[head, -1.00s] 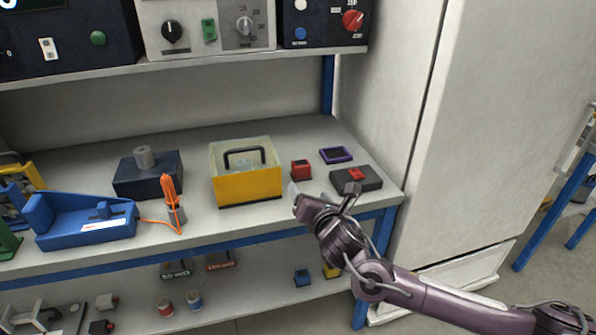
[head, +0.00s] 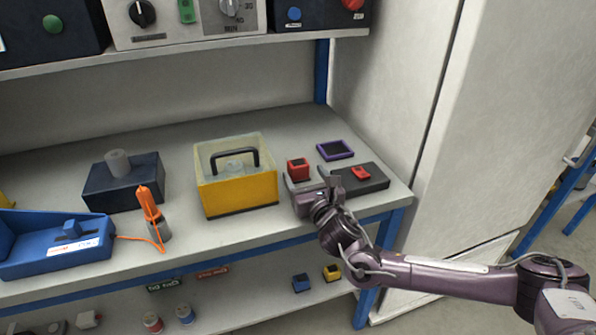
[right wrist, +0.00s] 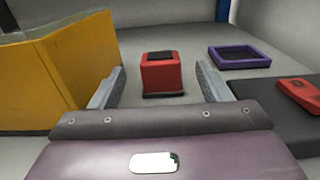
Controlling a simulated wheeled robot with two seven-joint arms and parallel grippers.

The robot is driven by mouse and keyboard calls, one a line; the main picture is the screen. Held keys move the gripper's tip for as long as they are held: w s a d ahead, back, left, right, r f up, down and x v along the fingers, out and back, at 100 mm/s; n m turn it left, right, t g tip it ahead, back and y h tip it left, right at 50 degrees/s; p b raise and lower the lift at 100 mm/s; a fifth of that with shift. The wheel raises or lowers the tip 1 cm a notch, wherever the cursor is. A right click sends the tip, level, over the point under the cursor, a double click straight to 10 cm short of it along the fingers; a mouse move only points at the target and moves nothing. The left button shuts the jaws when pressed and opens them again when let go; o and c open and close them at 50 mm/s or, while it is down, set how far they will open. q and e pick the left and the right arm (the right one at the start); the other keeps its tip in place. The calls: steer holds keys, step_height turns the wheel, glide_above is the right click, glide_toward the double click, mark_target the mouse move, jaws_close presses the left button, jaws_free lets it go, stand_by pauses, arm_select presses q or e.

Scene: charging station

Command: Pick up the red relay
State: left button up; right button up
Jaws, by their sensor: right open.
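The red relay (head: 298,169) is a small red block with a dark top, standing upright on the upper shelf. It sits between the yellow box and the purple-rimmed tray. In the right wrist view the red relay (right wrist: 161,74) is centred ahead, between the lines of the two fingers and beyond their tips. My right gripper (head: 311,181) is in front of it, low over the shelf. In the right wrist view the right gripper (right wrist: 160,84) is open, with nothing between its fingers. My left gripper is not in view.
A yellow box (head: 238,192) with a clear upper part and black handle stands close left of the gripper. A purple-rimmed tray (head: 335,150) lies behind right. A dark block (head: 375,183) with a red switch (head: 361,173) lies right. A white cabinet (head: 400,90) bounds the right side.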

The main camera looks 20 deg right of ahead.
steer(key=w, duration=0.7)
steer(key=shift+w+a+r, duration=0.1)
steer(key=shift+w+a, duration=0.05)
steer(key=shift+w, duration=0.15)
steer(key=c, duration=1)
steer(key=shift+c, duration=0.5)
steer(key=shift+r, duration=0.15)
